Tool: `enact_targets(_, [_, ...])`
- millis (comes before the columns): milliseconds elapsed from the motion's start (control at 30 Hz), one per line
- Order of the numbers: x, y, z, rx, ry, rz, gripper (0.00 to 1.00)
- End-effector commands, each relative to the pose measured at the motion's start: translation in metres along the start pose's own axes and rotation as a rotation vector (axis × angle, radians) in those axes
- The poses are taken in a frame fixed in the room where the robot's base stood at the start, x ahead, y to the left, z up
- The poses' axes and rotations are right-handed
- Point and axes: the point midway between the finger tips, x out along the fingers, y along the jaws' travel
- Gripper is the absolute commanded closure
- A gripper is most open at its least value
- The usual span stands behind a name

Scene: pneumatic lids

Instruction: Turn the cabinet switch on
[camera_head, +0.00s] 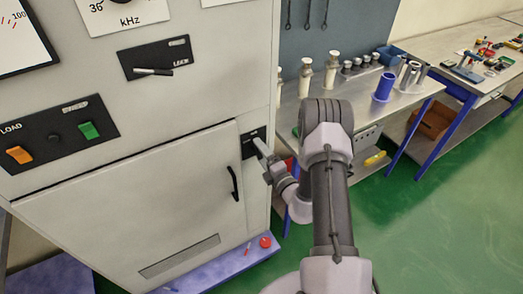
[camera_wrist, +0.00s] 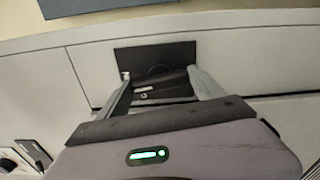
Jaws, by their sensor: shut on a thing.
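The cabinet switch (camera_wrist: 158,82) is a dark handle on a small black plate (camera_wrist: 180,56) on the cabinet front. In the head view the plate (camera_head: 247,148) sits right of the cabinet door, near the cabinet's right edge. My gripper (camera_wrist: 162,86) has a finger on either side of the dark handle and is shut on it. In the head view my gripper (camera_head: 262,147) reaches the plate from the right and hides most of the handle. The exact angle of the handle is hard to tell.
The grey cabinet door (camera_head: 130,200) has a black pull handle (camera_head: 233,183) close left of my gripper. A panel (camera_head: 60,135) with orange and green rockers and a black lever plate (camera_head: 155,58) are farther left. A workbench (camera_head: 410,100) stands right; green floor there is open.

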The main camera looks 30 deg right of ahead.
Motion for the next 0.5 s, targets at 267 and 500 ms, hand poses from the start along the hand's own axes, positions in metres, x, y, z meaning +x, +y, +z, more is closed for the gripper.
enact_targets(267, [-0.0005, -0.0003, -0.0004, 0.114, 0.000, -0.002, 0.64])
enact_targets(500, [-0.0003, -0.0007, -0.0003, 0.150, 0.000, -0.001, 0.64])
